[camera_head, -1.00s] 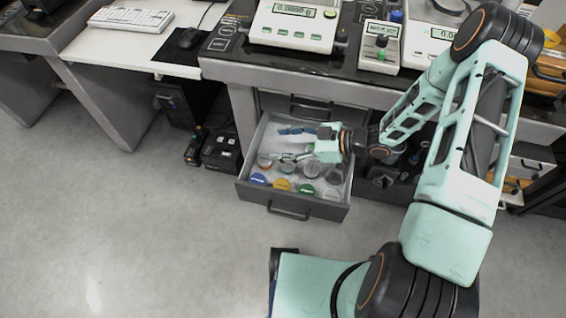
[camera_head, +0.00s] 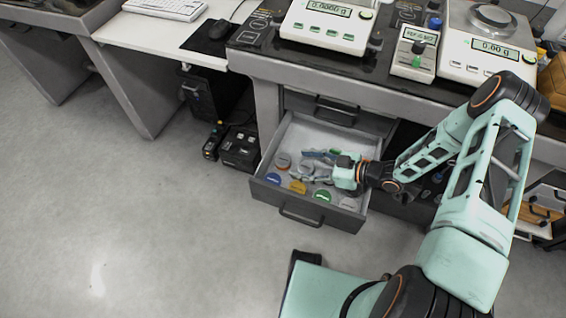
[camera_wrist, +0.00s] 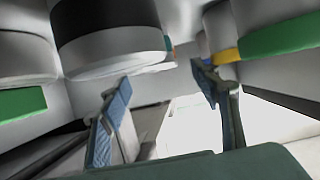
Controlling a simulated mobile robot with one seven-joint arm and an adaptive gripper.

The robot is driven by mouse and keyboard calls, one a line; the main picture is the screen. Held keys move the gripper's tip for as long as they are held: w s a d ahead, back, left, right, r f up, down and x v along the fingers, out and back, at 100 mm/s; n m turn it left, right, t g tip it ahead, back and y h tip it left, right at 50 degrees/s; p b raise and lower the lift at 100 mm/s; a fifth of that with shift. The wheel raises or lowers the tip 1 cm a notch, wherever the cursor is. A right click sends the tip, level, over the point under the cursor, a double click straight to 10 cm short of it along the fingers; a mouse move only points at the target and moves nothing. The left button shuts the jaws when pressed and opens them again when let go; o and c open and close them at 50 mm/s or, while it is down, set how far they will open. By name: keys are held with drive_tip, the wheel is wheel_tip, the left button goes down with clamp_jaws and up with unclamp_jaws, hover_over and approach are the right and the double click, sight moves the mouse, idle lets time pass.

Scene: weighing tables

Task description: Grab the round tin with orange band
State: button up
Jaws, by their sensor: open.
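The open drawer (camera_head: 335,219) holds several round tins. In the wrist view, the open fingers (camera_wrist: 162,88) have a black-banded tin (camera_wrist: 100,52) beyond the left one and a yellow-orange band (camera_wrist: 226,56) beyond the right one. Most of that banded tin is hidden, and I cannot tell whether it is touched.
A green-banded tin (camera_wrist: 270,38) is close at the right, and another green band (camera_wrist: 22,102) shows at the left in the wrist view. The drawer walls enclose the fingers. The table (camera_head: 260,65) with balances overhangs behind. The floor in front is clear.

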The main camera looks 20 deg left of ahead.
sight(289, 162)
drive_tip(key=b+x, duration=0.1)
drive_tip(key=x, duration=0.4)
drive_tip(key=shift+a+f, duration=0.15)
drive_tip(key=shift+a, duration=0.2)
drive_tip(key=c, duration=1.3)
drive_tip(key=shift+w, duration=0.1)
